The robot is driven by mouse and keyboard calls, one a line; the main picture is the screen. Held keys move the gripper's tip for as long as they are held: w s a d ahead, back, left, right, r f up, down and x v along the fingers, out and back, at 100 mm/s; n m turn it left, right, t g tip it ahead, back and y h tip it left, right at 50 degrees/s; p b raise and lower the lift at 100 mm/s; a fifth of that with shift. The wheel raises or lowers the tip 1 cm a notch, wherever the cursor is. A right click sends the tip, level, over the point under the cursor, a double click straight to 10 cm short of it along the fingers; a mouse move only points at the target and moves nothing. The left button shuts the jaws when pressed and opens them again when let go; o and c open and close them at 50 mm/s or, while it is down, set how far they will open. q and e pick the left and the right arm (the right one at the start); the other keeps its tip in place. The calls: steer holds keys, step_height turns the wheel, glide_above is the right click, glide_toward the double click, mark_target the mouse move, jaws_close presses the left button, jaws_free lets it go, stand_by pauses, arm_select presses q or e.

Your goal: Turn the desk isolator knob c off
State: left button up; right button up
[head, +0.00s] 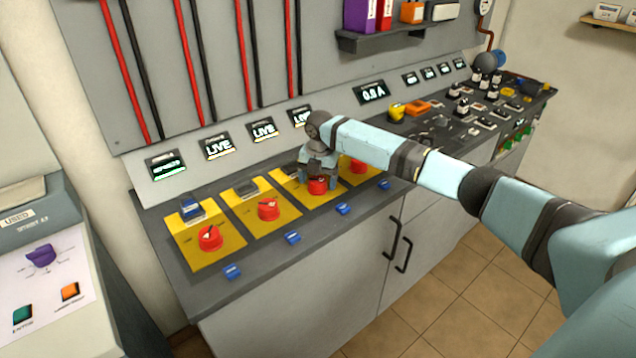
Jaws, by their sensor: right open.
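Several red knobs sit on yellow plates in a row along the grey desk. The third from the left (318,187) is in line with the task's knob c, but I cannot read any letters. My right gripper (318,180) points down over this third knob, with its open fingers on either side of it. I cannot tell whether they touch it. The gripper hides part of the knob and its plate. The other red knobs are the first (210,238), the second (268,209) and the fourth (358,166). My left gripper is not in view.
Behind the knobs stand small displays; the second (219,146) and third (263,130) read LIVE. Blue tags (293,238) line the desk's front edge. Cabinet handles (397,245) stick out below. A cabinet with a purple knob (42,256) stands at left. The tiled floor (450,300) is clear.

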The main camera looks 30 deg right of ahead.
steer(key=shift+f, duration=0.5)
